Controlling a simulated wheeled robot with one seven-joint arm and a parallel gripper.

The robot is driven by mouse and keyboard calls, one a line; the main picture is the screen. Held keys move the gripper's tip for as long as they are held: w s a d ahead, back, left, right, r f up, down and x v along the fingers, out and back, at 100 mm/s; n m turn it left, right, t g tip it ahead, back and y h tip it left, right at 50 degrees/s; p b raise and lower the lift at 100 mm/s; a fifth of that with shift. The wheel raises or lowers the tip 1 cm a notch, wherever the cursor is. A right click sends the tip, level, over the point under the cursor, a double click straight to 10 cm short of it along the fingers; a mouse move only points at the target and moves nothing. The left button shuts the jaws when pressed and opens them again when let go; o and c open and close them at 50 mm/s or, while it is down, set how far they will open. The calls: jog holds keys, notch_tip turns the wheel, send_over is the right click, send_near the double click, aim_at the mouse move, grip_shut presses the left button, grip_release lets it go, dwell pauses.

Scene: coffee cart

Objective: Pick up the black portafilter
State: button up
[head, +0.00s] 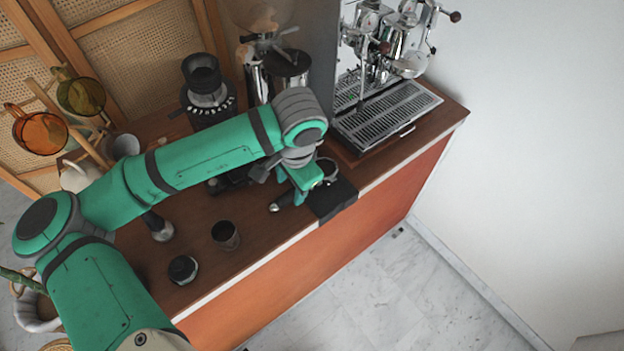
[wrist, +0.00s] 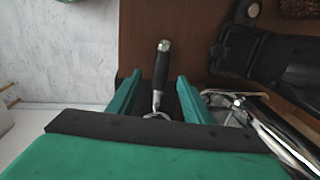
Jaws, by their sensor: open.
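The black portafilter (head: 284,201) lies on the wooden cart top near its front edge, beside a black mat or block (head: 335,201). Its silver-tipped handle points left in the head view, and my arm's end hides part of it. In the wrist view, the portafilter (wrist: 161,72) has its dark handle lying between the two green fingers of my gripper (wrist: 159,88). A gap shows on each side of the handle. My gripper (head: 300,185) is open, low over the portafilter. The portafilter's head is mostly hidden by my gripper in the wrist view.
The espresso machine (head: 385,110) stands to the right and a grinder (head: 207,95) behind. A dark cup (head: 226,235), a small round black item (head: 183,269) and a tamper-like tool (head: 158,227) stand to the left. The front edge of the counter (head: 262,247) is close.

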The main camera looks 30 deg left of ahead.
aim_at(287, 196)
jog(key=f, duration=0.2)
jog(key=a+f, duration=0.1)
jog(key=f, duration=0.2)
jog(key=shift+a, duration=0.1)
jog(key=shift+a+f, duration=0.1)
jog(key=shift+a, duration=0.05)
grip_shut()
